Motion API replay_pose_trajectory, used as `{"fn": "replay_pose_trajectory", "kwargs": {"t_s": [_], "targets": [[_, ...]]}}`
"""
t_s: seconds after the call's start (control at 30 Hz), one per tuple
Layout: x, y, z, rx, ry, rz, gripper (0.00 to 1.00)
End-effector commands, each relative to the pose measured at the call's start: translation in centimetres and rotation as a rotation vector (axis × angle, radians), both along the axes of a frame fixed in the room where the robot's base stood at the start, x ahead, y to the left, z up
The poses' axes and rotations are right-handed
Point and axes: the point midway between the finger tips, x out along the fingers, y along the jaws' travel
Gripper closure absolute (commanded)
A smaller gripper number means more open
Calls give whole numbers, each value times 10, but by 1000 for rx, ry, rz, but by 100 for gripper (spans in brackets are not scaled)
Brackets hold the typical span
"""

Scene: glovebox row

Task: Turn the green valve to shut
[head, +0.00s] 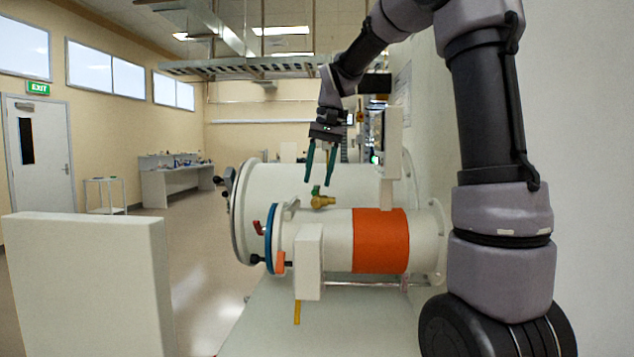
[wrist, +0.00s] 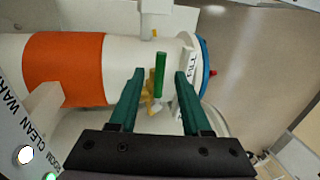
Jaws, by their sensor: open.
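The green valve has a green lever handle (wrist: 159,75) on a brass body, and in the wrist view the handle stands between my two fingers, with clear space on both sides. In the head view the brass valve body (head: 322,201) sits on top of the white cylinder with the orange band, its small green handle (head: 316,190) just above it. My gripper (head: 320,178) is open, pointing down over the valve; its green fingers also show in the wrist view (wrist: 158,88). Part of the brass body is hidden.
The white cylinder carries an orange band (head: 380,240) and a blue ring (head: 271,238) at its left end. A larger white cylinder (head: 290,180) lies behind. A white box (head: 391,142) stands right of my gripper. A pale panel (head: 90,285) fills the lower left.

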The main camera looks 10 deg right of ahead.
Motion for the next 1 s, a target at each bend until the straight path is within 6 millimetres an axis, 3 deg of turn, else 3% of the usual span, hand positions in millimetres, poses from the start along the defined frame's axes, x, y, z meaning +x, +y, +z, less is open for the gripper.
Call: {"fn": "replay_pose_trajectory", "kwargs": {"t_s": [0.2, 0.47, 0.5, 0.6, 0.63, 1.0], "targets": [[1, 3, -18, 0, 0, 0, 52], [1, 4, -19, 0, -1, 0, 52], [1, 4, -19, 0, -1, 0, 56], [1, 4, -19, 0, -1, 0, 94], [1, 4, -19, 0, -1, 0, 100], [1, 3, -19, 0, -1, 0, 100]]}}
